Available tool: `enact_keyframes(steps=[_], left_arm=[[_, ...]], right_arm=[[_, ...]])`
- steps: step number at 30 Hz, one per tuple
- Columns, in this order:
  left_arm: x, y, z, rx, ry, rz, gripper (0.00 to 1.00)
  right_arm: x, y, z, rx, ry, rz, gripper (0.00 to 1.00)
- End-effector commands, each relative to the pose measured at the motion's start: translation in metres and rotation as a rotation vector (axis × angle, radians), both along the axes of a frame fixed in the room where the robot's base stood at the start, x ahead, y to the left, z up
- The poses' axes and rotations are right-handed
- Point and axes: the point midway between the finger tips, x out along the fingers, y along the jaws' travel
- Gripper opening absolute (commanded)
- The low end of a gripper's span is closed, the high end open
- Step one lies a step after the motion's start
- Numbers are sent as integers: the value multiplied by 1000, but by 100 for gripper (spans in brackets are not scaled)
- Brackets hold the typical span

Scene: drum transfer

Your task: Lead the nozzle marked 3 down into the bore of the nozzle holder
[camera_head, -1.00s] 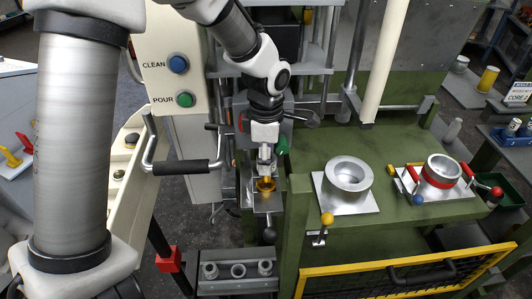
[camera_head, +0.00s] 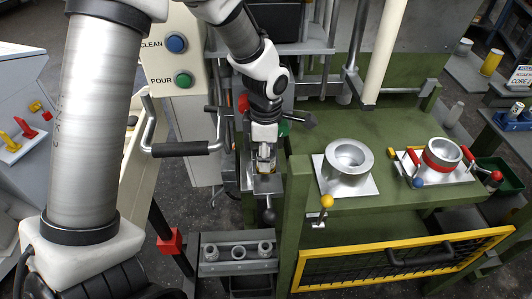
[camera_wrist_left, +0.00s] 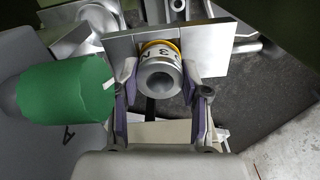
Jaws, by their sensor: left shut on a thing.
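The nozzle (camera_wrist_left: 160,79), a grey metal cylinder with a hole in its near end and a "3" on its side, shows in the left wrist view. My left gripper (camera_wrist_left: 162,100) is shut on it, one finger on each side. A yellow ring (camera_wrist_left: 160,44) shows at the nozzle's far end; whether it belongs to the nozzle or the holder I cannot tell. The nozzle holder's metal plate (camera_wrist_left: 205,50) lies directly beyond. In the head view my left gripper (camera_head: 264,164) is low over the holder plate (camera_head: 269,184). The bore and the nozzle's tip are hidden. My right gripper is not in view.
A green cylinder (camera_wrist_left: 65,90) is close to the left finger in the wrist view. A grey rack with round sockets (camera_head: 238,252) stands below the holder. A silver cup (camera_head: 347,160) and a red-banded cup (camera_head: 441,155) stand on the green bench at right.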

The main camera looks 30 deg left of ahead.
Motion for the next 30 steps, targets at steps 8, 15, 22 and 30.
enact_keyframes(steps=[8,15,22,30], left_arm=[[0,0,-3,0,0,0,8],[0,0,-3,0,0,0,75],[0,0,-3,0,0,0,75],[1,0,28,1,-6,0,75]], right_arm=[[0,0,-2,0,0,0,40],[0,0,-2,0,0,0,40],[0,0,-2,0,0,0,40],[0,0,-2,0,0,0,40]])
